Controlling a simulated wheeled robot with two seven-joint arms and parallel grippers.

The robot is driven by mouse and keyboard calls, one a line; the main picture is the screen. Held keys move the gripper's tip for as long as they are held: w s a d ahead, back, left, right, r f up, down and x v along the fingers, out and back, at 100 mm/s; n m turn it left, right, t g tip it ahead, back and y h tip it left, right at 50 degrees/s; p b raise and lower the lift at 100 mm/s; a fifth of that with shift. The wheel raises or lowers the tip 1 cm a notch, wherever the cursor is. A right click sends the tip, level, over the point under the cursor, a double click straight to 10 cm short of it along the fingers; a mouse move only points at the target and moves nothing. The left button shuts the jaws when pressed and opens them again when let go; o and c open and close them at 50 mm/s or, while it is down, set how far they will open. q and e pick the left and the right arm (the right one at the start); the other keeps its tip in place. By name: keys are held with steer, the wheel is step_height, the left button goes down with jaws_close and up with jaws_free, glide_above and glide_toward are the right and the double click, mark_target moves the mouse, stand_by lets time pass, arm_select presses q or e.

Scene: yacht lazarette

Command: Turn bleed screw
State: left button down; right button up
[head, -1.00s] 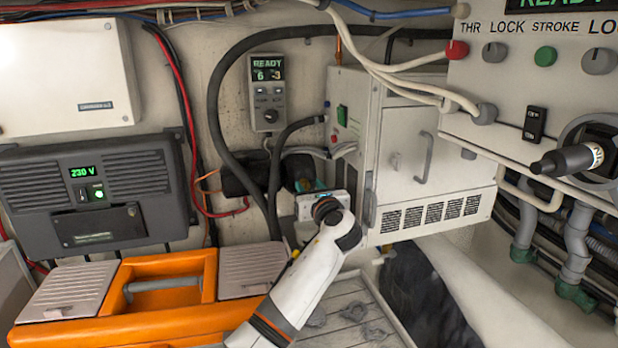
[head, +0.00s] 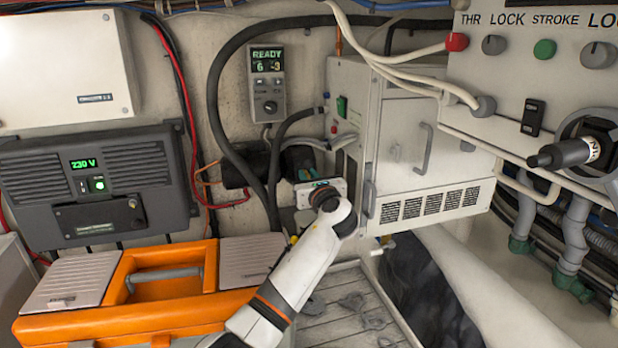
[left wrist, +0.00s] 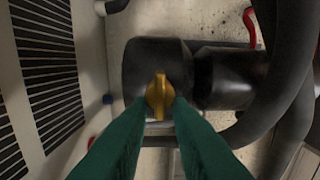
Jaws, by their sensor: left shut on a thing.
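The bleed screw (left wrist: 159,96) is a small yellow wing-shaped knob on a black cylindrical housing (left wrist: 150,62) in the left wrist view. Its wing stands about upright in that picture. My left gripper (left wrist: 160,104) has two green fingers, one on each side of the knob, shut on its lower part. In the head view my left gripper (head: 303,171) reaches into the gap left of the white cabinet, at the dark housing (head: 297,157). The screw itself is hidden there. My right gripper is not in view.
A white cabinet (head: 405,135) with vents stands right of the gripper. Thick black hoses (head: 214,100) run close on the left. An orange toolbox (head: 120,320) sits below left. A control panel with a black-handled lever (head: 560,154) juts in at right.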

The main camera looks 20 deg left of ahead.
arm_select(q)
steer(key=shift+f+n+b, duration=0.55)
steer(key=shift+n+b, duration=3.2)
steer(key=shift+n, duration=2.2)
steer(key=shift+f+n+b, duration=0.55)
steer(key=shift+n+b, duration=3.2)
steer(key=shift+n, duration=2.15)
steer(key=shift+f+n+b, duration=0.55)
steer(key=shift+n+b, duration=3.2)
steer(key=shift+n, duration=2.2)
